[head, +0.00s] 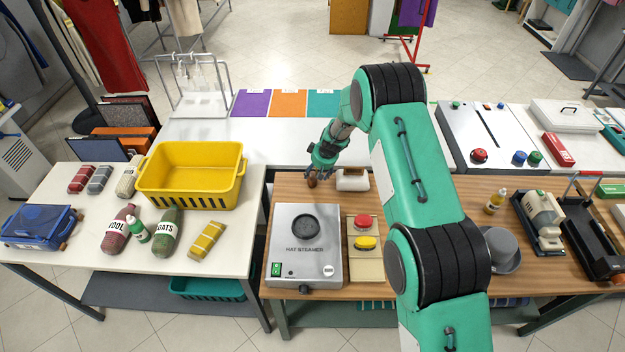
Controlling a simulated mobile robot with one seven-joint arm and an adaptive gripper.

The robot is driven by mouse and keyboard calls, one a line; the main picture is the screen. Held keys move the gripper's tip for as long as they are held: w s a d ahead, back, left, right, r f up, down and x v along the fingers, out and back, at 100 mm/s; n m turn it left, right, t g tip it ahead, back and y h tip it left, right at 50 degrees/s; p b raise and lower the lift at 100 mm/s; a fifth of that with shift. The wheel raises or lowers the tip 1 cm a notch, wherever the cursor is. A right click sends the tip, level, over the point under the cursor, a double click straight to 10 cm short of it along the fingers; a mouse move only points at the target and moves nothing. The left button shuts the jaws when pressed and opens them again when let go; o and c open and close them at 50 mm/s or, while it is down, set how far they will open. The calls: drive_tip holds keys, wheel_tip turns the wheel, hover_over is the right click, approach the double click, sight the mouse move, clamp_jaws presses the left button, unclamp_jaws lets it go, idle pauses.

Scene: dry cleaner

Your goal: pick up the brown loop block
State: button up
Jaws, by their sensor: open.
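My gripper (317,168) is at the end of the green arm, pointing down over the back of the wooden table, left of the picture's middle. Its jaws are open. A small brown object (312,182), which looks like the brown loop block, shows right at the fingertips, near the table's back edge. Its loop shape is too small to make out, and the gripper partly hides it. I cannot tell whether the fingers touch it or stand around it.
A white block-like item (352,181) lies just right of the gripper. The hat steamer (305,262) and a panel with red and yellow buttons (364,268) stand in front. A yellow crate (190,203) is on the left table. My arm covers part of the wooden table.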

sight(313, 176)
drive_tip(key=shift+f, duration=0.1)
drive_tip(key=shift+p+x, duration=0.45)
drive_tip(key=shift+x, duration=2.1)
drive_tip(key=shift+a, duration=0.1)
drive_tip(key=shift+s, duration=0.1)
drive_tip(key=c, duration=1.3)
drive_tip(key=shift+r+b, duration=0.3)
drive_tip(key=shift+r, duration=4.8)
